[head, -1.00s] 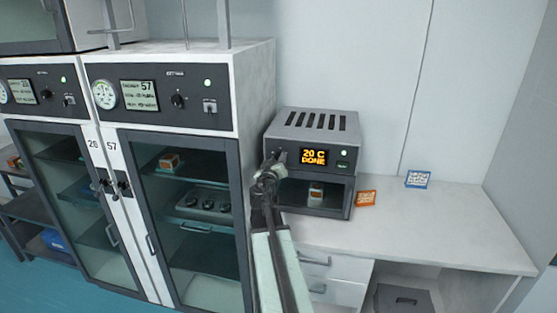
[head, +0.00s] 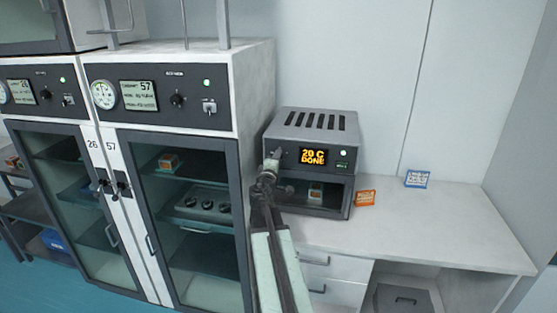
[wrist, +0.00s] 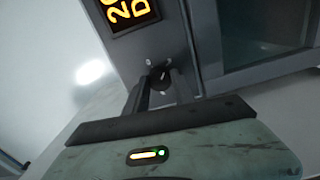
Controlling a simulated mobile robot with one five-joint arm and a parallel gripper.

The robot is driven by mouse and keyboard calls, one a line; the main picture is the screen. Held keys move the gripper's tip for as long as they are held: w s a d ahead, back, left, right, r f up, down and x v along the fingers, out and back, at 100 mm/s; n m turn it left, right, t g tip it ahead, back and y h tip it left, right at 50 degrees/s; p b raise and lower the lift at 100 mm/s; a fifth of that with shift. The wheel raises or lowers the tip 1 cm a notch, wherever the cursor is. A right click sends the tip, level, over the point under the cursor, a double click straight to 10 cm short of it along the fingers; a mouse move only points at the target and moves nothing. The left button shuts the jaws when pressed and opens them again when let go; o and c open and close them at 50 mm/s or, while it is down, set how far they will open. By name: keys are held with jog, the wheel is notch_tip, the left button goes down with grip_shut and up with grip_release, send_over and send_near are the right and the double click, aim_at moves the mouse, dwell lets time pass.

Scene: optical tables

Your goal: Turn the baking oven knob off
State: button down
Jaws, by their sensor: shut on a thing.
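The baking oven (head: 315,119) is a small grey box on the white counter. Its orange display (head: 313,156) reads "20 C DONE", and part of the display shows in the wrist view (wrist: 130,10). The oven knob (wrist: 160,76) is small, round and dark, with a pale mark, on the panel beside the display. My gripper (wrist: 160,92) is shut on the knob, with one dark finger on each side. In the head view my gripper (head: 272,160) is at the left of the oven panel and hides the knob.
A tall cabinet numbered 57 (head: 256,90) stands close on the left of the oven. An orange card (head: 365,198) and a blue card (head: 417,179) stand on the counter (head: 450,225) to the right, where there is free room. A small item (head: 316,191) sits inside the oven.

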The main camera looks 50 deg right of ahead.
jog(key=n, duration=2.6)
jog(key=shift+w+a, duration=0.1)
jog(key=shift+a, duration=0.05)
dwell(0.4)
jog(key=c, duration=1.1)
grip_release()
jog(key=shift+o, duration=0.2)
